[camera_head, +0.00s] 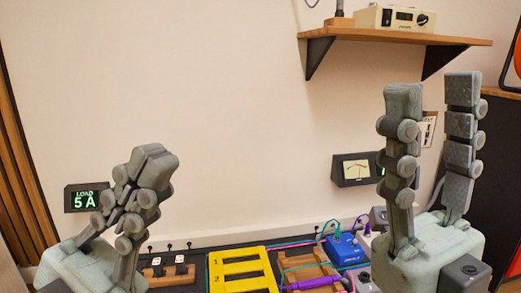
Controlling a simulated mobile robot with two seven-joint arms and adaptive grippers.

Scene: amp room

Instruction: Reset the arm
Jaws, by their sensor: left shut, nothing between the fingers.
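My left gripper (153,158) is at the lower left of the head view, raised in front of the wall. Its fingers are shut together with nothing between them. My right gripper (425,95) is at the right, pointing up. Its two fingers stand well apart and the gap between them is empty. Neither gripper touches any object that I can see. My two grippers are far apart.
A yellow rack (243,270) marked 1 and 2, a blue box (344,250) and a purple cylinder (314,283) lie on the bench between the grippers. A load display (86,198) and an analog meter (355,170) are at the wall. A wooden shelf (395,37) juts out above.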

